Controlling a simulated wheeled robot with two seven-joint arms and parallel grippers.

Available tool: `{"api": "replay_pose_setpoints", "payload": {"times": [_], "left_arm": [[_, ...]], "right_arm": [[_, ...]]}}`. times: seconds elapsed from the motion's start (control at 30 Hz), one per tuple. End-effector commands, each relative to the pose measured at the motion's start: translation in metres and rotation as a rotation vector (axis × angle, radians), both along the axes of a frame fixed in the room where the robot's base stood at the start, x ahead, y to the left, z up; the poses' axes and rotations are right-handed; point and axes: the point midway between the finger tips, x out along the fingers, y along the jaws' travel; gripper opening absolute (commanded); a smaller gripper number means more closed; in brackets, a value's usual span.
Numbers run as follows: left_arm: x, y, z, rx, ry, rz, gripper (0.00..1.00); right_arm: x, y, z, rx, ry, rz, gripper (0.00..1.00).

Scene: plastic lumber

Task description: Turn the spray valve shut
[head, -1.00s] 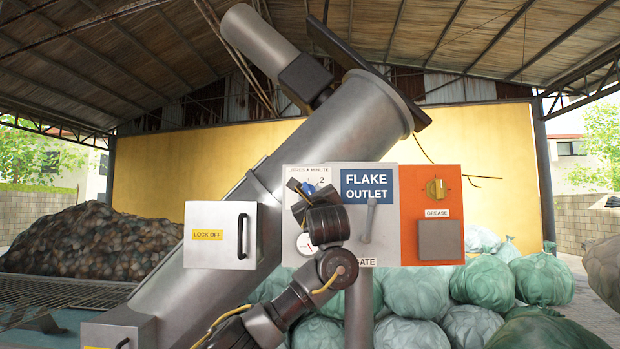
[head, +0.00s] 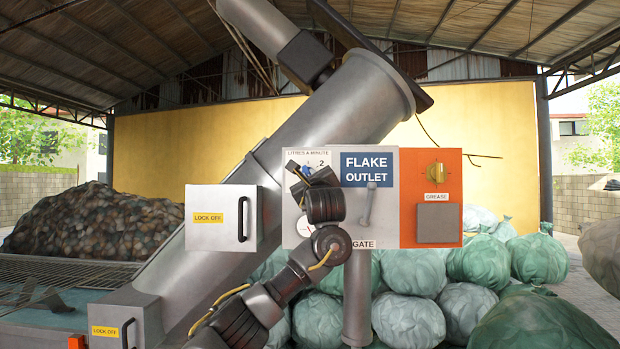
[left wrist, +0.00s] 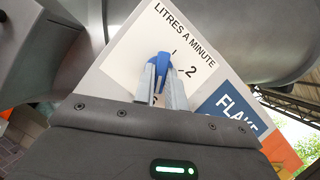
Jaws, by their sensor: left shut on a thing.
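The spray valve is a blue knob (left wrist: 162,66) on a white dial plate (left wrist: 140,50) marked LITRES A MINUTE. My left gripper (left wrist: 164,82) is shut on the knob, one finger on each side. In the head view the left gripper (head: 301,175) reaches up to the dial from below. A 2 shows right of the knob; the other dial marks are partly hidden, and I cannot tell the knob's exact setting. My right gripper is not in view.
A LOCK OFF box (head: 222,232) stands to the left. Green bales (head: 495,262) lie behind.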

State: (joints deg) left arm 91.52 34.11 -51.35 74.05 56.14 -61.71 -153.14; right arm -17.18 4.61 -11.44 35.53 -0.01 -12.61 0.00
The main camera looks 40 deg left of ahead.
Motion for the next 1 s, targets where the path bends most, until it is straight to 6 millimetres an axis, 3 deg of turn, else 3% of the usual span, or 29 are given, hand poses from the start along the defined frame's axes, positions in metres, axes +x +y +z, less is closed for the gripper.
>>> {"api": "replay_pose_setpoints", "payload": {"times": [0.37, 0.7, 1.0], "left_arm": [[0.0, -0.002, -0.003, -0.082, -0.065, -0.001, 0.0], [0.001, -0.004, -0.001, -0.311, -0.237, -0.001, 0.0], [0.002, -0.004, 0.004, -0.539, -0.407, 0.0, 0.0]], "right_arm": [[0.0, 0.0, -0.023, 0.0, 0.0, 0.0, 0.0], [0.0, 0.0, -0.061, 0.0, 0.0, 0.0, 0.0], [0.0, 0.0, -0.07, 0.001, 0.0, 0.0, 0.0]]}}
